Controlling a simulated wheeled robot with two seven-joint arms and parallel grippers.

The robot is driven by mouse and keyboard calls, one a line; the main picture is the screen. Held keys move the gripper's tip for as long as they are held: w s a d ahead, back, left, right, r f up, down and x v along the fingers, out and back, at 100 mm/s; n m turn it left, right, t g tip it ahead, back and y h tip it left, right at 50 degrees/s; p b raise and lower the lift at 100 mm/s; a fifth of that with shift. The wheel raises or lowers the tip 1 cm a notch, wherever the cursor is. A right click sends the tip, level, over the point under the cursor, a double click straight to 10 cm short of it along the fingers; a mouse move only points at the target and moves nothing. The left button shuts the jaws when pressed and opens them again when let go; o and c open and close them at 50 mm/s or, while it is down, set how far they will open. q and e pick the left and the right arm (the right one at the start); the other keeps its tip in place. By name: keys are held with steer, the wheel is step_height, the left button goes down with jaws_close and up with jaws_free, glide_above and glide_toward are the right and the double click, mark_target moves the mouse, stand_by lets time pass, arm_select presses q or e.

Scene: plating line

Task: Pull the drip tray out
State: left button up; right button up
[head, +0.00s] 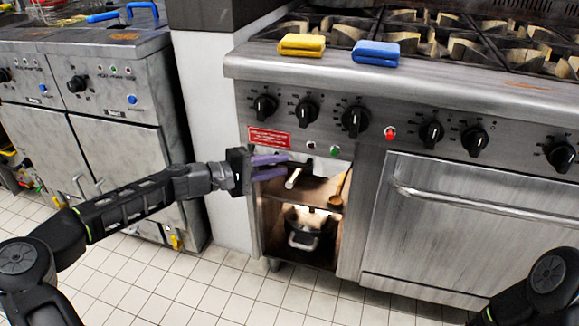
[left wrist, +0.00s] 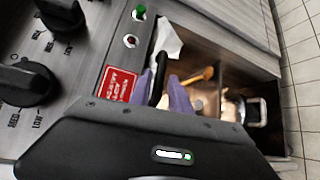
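The drip tray (head: 326,164) shows as a pale metal front at the top of the open bay under the range's control panel. Its front also shows in the left wrist view (left wrist: 170,40), with a black bar handle (left wrist: 159,70). My left gripper (head: 287,165) is at the handle, with its purple fingers apart. In the left wrist view the handle lies between the fingers (left wrist: 166,88); a firm grip on it does not show. The fingers partly hide the handle. My right gripper is out of view; only part of my right arm shows at the lower right.
The open bay below holds a wooden spoon (head: 340,190) and a dark pot (head: 304,232). An oven door with a bar handle (head: 480,206) is at the right. Yellow (head: 301,44) and blue (head: 376,53) cloths lie on the range's front edge. The tiled floor (head: 200,290) in front is clear.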

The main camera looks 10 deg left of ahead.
mark_target(286, 164)
arm_select(q)
steer(key=shift+b+x, duration=0.35)
steer(key=shift+x, duration=1.5)
jaws_close()
